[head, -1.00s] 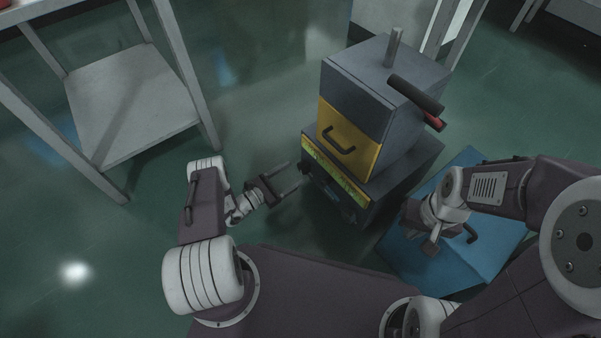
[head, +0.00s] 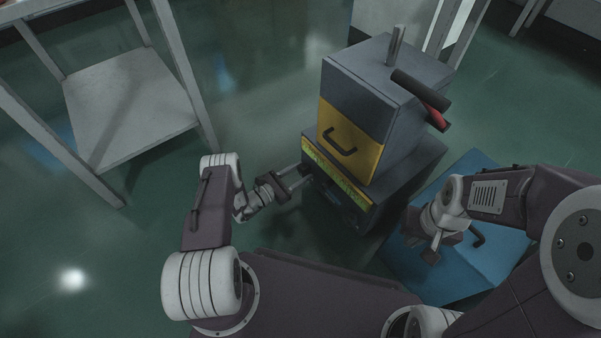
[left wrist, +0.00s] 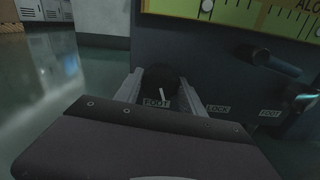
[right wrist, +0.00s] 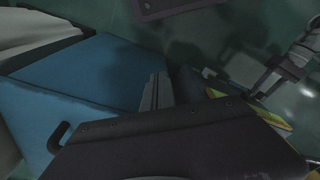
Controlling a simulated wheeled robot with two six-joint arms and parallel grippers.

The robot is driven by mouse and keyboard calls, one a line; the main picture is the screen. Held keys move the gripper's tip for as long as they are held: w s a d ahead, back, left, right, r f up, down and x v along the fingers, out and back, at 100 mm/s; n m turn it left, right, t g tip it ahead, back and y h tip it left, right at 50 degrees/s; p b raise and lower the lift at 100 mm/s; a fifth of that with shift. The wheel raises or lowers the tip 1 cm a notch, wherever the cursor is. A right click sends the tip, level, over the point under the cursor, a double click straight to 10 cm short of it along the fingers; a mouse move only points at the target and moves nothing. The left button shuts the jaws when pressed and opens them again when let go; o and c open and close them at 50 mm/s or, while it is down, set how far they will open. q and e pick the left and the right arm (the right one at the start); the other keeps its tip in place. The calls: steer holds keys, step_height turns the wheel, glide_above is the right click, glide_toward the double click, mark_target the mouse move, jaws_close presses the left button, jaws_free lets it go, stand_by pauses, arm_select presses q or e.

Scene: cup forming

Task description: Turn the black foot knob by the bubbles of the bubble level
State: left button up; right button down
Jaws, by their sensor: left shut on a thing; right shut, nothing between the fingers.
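The black foot knob (left wrist: 161,78) sits low at the machine's left corner, above a FOOT label (left wrist: 157,102). My left gripper (left wrist: 157,82) has a finger on each side of it and is shut on it; in the head view the left gripper (head: 301,174) reaches the machine's front left corner. The bubble level is the yellow-green marked strip (head: 336,175) along the front; its left end with a round pale bubble (left wrist: 207,5) shows in the left wrist view. My right gripper (head: 432,254) is shut and empty over the blue box; its fingers (right wrist: 157,92) show closed together.
The grey machine (head: 385,75) has a yellow drawer front (head: 350,140) and a lever with a black bar (head: 420,88). A dark handle (left wrist: 270,60) and a LOCK label (left wrist: 217,109) are right of the knob. A blue box (head: 480,262) stands right; a shelf table (head: 130,110) stands left.

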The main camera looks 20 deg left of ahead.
arm_select(q)
steer(key=n, duration=0.5)
steer(key=shift+n, duration=0.3)
steer(key=n, duration=0.5)
steer(key=shift+n, duration=0.3)
stand_by(0.3)
steer(key=o, duration=1.4)
